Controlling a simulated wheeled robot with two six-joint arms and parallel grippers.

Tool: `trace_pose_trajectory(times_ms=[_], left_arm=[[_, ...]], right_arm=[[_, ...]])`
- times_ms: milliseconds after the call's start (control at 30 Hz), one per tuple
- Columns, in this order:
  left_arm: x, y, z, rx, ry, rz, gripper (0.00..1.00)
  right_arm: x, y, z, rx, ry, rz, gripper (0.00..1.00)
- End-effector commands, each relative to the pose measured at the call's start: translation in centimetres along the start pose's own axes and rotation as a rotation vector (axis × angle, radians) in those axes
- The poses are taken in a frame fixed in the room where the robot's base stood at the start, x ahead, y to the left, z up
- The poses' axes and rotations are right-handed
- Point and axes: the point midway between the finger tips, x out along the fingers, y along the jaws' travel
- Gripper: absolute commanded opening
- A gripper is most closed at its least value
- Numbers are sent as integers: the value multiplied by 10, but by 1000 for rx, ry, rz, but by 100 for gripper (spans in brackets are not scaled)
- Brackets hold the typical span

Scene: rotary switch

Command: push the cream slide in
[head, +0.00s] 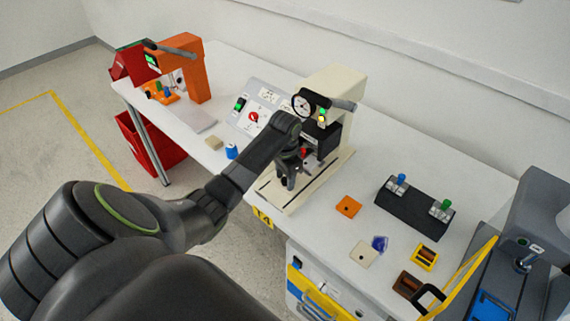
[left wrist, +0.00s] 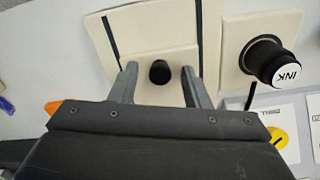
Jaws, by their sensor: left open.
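The cream slide (left wrist: 160,94) lies on the cream press base, which has dark slots, and carries a round black knob (left wrist: 160,72). My left gripper (left wrist: 160,68) is open over the slide, with one finger on each side of the knob. I cannot tell whether the fingers touch it. In the head view my left gripper (head: 288,178) is low over the front of the cream press (head: 335,88) and hides much of the slide. My right gripper is not in view.
A black post with a white INK cap (left wrist: 284,73) stands beside the slide. An orange press (head: 190,70) and a grey panel with a red knob (head: 253,117) are to the left. A black switch block (head: 415,210) and small plates are to the right.

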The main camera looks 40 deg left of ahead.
Motion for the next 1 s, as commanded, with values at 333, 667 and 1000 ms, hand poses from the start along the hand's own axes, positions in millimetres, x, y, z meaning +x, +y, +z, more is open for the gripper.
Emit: trace_pose_trajectory(times_ms=[333,667,1000], left_arm=[[-39,-1,-1,1,4,-5,43],[-111,0,0,0,-1,0,43],[-151,0,0,0,-1,0,43]], right_arm=[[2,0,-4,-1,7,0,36],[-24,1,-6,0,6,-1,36],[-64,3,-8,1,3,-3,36]])
